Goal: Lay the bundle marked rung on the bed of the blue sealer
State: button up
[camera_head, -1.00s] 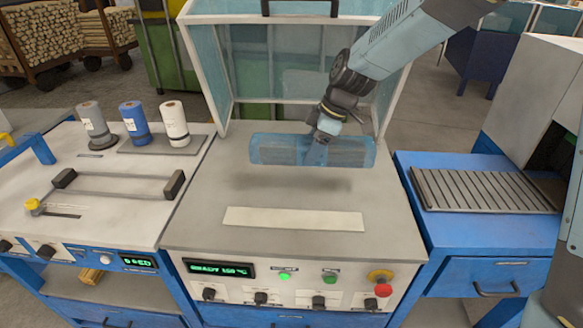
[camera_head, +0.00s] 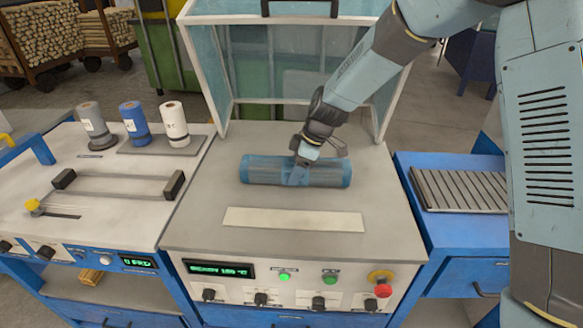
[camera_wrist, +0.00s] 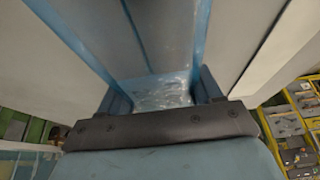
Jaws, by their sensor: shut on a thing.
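The bundle (camera_head: 325,174) is a long roll in bluish clear film. It lies level, left to right, low over or on the grey bed (camera_head: 215,200) of the blue sealer. I cannot tell whether it touches the bed. No rung mark can be read on it. My gripper (camera_head: 300,172) is shut on the bundle near its middle, from above. In the wrist view the bundle (camera_wrist: 165,40) runs between the two fingers of my gripper (camera_wrist: 165,92). A pale strip (camera_head: 293,219) lies on the bed in front of the bundle.
The sealer's clear hood (camera_head: 280,60) stands raised behind the bed. Its front panel (camera_head: 330,295) has knobs, a green display and a red button. A bench (camera_head: 90,190) with several film rolls stands left. A slatted roller conveyor (camera_head: 450,190) is at the right.

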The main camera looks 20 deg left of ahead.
jog(key=o, duration=1.4)
jog(key=v, duration=1.2)
